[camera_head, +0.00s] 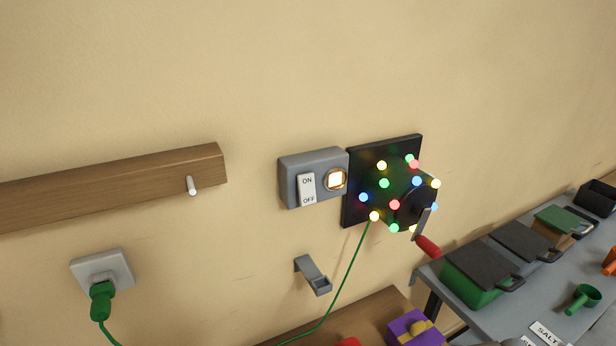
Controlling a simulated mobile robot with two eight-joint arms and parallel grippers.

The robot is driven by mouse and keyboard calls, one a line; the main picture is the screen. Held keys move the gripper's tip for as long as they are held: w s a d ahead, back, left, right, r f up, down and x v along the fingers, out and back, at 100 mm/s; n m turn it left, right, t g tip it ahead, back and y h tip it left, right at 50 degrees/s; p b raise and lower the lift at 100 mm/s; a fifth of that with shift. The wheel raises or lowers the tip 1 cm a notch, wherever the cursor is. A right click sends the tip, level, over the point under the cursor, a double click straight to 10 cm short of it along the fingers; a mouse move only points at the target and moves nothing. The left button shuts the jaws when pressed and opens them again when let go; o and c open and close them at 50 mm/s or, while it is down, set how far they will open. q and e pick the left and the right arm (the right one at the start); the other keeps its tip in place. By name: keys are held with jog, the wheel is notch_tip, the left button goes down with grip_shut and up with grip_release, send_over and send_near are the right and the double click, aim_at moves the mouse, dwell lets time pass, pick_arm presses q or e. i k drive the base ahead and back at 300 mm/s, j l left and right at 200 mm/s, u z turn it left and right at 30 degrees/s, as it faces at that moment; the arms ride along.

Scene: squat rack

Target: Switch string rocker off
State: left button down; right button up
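A grey switch box (290,182) is fixed to the wall at the middle of the head view. On its front is a white rocker (307,190) marked ON at the top and OFF at the bottom. I cannot tell clearly which end is pressed in. Beside the rocker, a round indicator (336,180) glows bright. To the right, coloured string lights (384,183) are lit on a black reel with a crank. A green cord (347,270) runs down from them. Neither of my grippers is in view.
A wooden rail (110,188) with a white peg is on the left wall, above a socket (103,268) with a green plug (102,300). A grey hook (313,275) sits below the box. A wooden surface (375,312) and a grey table (540,285) with lidded bins stand lower right.

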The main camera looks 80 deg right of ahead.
aim_at(305, 182)
jog(key=z, duration=0.5)
jog(key=j+z, duration=0.1)
jog(key=z, duration=1.4)
jog(key=k+z, duration=0.1)
jog(key=z, duration=0.85)
